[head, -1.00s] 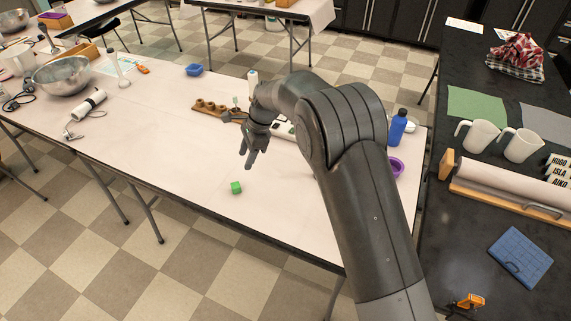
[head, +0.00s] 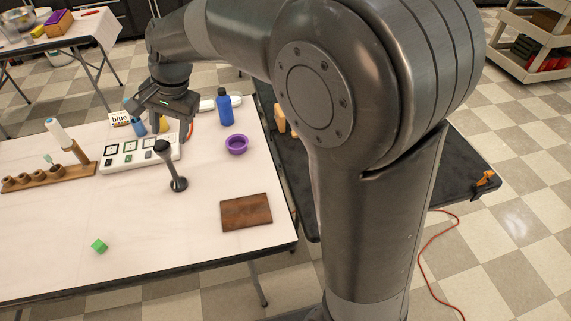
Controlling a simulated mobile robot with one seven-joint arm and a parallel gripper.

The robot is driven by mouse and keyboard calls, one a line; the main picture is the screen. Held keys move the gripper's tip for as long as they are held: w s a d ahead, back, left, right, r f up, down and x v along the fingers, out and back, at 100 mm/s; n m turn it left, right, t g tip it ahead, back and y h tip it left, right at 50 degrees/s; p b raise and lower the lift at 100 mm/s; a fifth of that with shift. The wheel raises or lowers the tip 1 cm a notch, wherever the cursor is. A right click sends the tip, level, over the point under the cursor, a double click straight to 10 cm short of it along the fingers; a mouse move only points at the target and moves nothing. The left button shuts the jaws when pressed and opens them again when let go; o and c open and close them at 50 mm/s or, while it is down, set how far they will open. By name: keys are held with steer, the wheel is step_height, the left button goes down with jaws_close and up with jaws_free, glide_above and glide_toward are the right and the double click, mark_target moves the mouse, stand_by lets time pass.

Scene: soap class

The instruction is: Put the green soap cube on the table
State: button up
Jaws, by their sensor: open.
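The green soap cube (head: 99,246) sits on the white table (head: 150,225), near the table's front edge at the lower left of the head view. My gripper (head: 172,130) is up over the back part of the table, above the white tray of small squares. Its fingers point downward, spread apart, and nothing shows between them. It is well behind and to the right of the cube, not touching it.
A wooden rack (head: 48,177) stands at the left. A dark stamp-like tool (head: 175,170) stands mid-table. A brown board (head: 246,212), a purple ring-shaped dish (head: 237,144) and a blue bottle (head: 225,107) are at the right. The tabletop around the cube is clear.

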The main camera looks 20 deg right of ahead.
steer(key=s+d+r+n+t+h, duration=0.1)
steer(key=s+d+r, duration=0.1)
steer(key=s+d, duration=0.45)
steer(key=s+d+r+n+t, duration=0.1)
steer(key=s+d+r+t, duration=0.15)
steer(key=d, duration=0.65)
steer(key=s+d+f+n+t+h, duration=0.1)
steer(key=s+d+f+n+h, duration=0.1)
steer(key=s+d, duration=0.8)
steer(key=shift+s+n, duration=0.5)
steer(key=shift+s, duration=0.45)
